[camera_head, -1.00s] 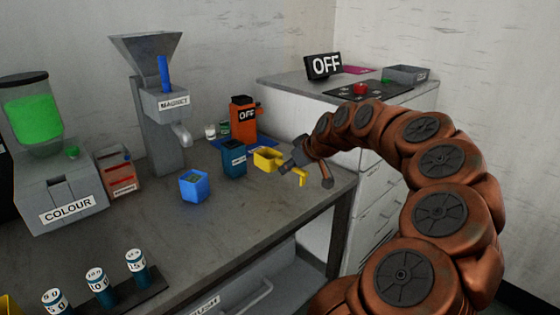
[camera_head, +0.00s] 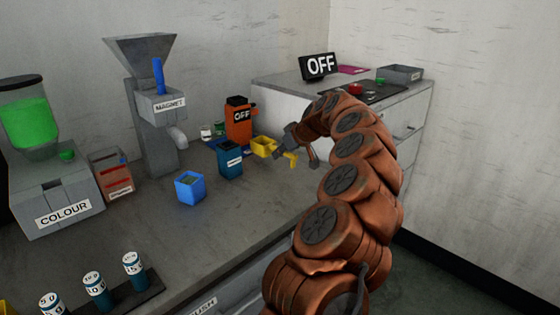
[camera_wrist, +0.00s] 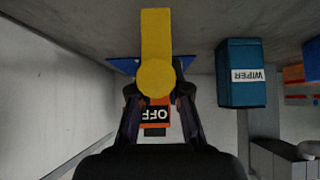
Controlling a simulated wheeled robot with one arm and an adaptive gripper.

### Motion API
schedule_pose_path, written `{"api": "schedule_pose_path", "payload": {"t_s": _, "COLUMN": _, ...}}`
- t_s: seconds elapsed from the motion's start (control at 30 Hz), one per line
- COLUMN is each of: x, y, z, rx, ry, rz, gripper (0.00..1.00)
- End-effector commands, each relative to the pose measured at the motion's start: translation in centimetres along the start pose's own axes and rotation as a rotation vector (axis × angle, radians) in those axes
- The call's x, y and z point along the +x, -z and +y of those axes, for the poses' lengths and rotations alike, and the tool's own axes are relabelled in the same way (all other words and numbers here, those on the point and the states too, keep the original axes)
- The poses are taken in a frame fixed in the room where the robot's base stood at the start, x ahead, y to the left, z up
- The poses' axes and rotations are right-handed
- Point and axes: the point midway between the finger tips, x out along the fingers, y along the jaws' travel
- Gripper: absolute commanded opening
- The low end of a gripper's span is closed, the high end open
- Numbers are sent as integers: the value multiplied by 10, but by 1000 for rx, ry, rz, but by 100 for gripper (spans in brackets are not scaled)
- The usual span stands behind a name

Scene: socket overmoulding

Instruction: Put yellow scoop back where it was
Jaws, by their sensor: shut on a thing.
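The yellow scoop (camera_head: 263,147) is in my gripper (camera_head: 281,154), beside the dark blue WIPER box in the head view. Its box-shaped bowl shows on one side of the gripper and a yellow handle end on the other. In the wrist view the scoop (camera_wrist: 156,40) lies between the two fingertips (camera_wrist: 158,92), which are shut on it. A blue mat (camera_wrist: 122,66) shows behind the scoop in the wrist view. Whether the scoop touches the bench or mat I cannot tell.
The WIPER box (camera_head: 230,160) stands close left of the scoop. An orange OFF device (camera_head: 239,125) is just behind. A blue cup (camera_head: 190,188), the MAGNET machine (camera_head: 160,120) and the COLOUR dispenser (camera_head: 60,190) stand further left.

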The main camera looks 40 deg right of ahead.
Motion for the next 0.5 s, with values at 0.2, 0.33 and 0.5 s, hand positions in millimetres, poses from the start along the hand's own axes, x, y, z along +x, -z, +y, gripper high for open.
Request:
{"api": "schedule_pose_path", "payload": {"t_s": 0.2, "x": 7, "y": 5, "z": 5, "rx": -3, "ry": 0, "rz": -1, "gripper": 0}}
{"api": "schedule_pose_path", "payload": {"t_s": 0.33, "x": 11, "y": 1, "z": 5, "rx": -2, "ry": 2, "rz": -1, "gripper": 0}}
{"api": "schedule_pose_path", "payload": {"t_s": 0.5, "x": 25, "y": -13, "z": 5, "rx": -1, "ry": 2, "rz": -1, "gripper": 0}}
